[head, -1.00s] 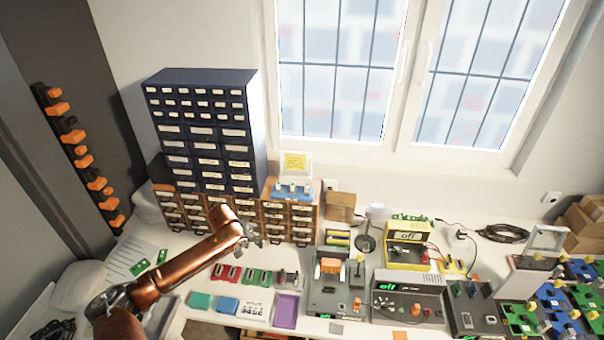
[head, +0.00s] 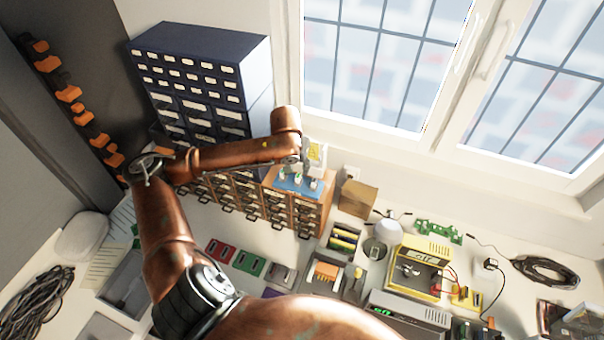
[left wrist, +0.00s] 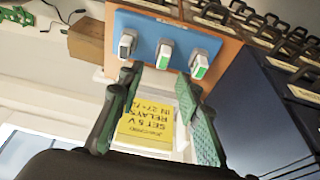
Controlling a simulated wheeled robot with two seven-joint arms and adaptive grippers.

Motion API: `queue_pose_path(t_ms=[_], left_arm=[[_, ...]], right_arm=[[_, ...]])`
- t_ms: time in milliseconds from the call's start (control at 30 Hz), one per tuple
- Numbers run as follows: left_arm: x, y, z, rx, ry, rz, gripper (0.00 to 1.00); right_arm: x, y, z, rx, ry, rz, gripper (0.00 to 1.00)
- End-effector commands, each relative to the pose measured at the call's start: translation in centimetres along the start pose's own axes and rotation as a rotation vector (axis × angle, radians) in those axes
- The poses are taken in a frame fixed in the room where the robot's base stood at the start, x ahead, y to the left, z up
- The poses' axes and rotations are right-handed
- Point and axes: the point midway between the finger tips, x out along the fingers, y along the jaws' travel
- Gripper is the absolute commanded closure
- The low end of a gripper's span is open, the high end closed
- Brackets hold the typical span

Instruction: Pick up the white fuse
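Several small white fuse-like pieces stand in a row on a blue base (left wrist: 184,31) on top of the wooden drawer cabinet. In the left wrist view the left piece (left wrist: 127,44) shows mostly white, the middle one (left wrist: 164,56) white with some green, and the right one (left wrist: 200,66) a green face. The blue base also shows in the head view (head: 290,184). My left gripper (head: 306,152) is above and beside the base. My right gripper is out of view.
A tall dark blue drawer cabinet (head: 190,85) stands to the left. A cardboard box (head: 358,198) is to the right. The window is behind.

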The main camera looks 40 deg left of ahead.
Motion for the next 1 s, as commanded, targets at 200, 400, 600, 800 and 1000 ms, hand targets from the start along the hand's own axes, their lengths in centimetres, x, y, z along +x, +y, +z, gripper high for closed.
queue_pose_path(t_ms=[200, 400, 600, 800, 1000], left_arm=[[2.4, -0.1, 0.4, 0.0, -0.002, 0.001, 0.68], [5.2, -0.4, 0.8, -0.001, -0.001, 0.001, 0.68], [6.3, -0.6, 0.8, -0.002, 0.001, 0.0, 0.68], [6.2, -0.6, 0.8, -0.002, 0.001, 0.0, 0.71], [6.2, -0.6, 0.8, -0.002, 0.001, 0.0, 0.85]], right_arm=[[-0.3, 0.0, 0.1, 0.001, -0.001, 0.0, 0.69], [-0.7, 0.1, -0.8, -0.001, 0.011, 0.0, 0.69], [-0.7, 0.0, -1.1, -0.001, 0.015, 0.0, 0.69], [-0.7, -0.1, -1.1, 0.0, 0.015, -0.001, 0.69], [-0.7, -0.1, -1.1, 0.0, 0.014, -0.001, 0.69]])
